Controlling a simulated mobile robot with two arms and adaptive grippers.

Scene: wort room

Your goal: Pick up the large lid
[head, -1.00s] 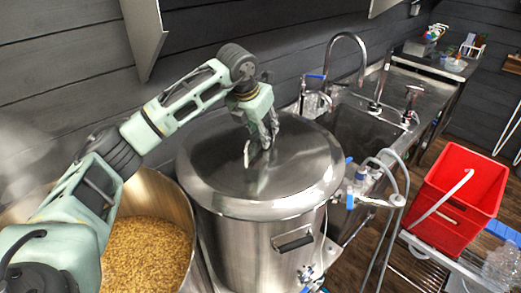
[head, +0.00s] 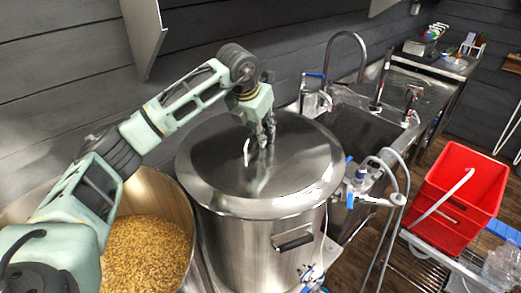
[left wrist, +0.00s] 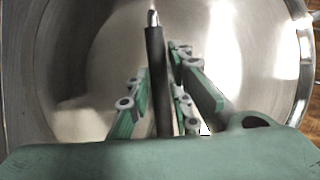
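The large lid (head: 215,165) is a round, shiny steel disc lying flat on the tall steel kettle (head: 235,235) in the head view. My left gripper (head: 264,142) reaches down over the lid's middle, with its fingers close together. In the left wrist view the lid (left wrist: 85,60) fills most of the picture. There the lid's dark bar handle (left wrist: 157,75), with a metal end, runs between the two fingers of my left gripper (left wrist: 160,95), which looks shut on it. The fingers partly hide the handle in the head view. My right gripper is out of view.
An open steel vessel of grain (head: 145,250) stands left of the kettle, under my left arm. A sink (head: 360,130) with taps is behind to the right. Hoses and valves (head: 362,185) stand close to the kettle's right side. A red crate (head: 450,215) is farther right.

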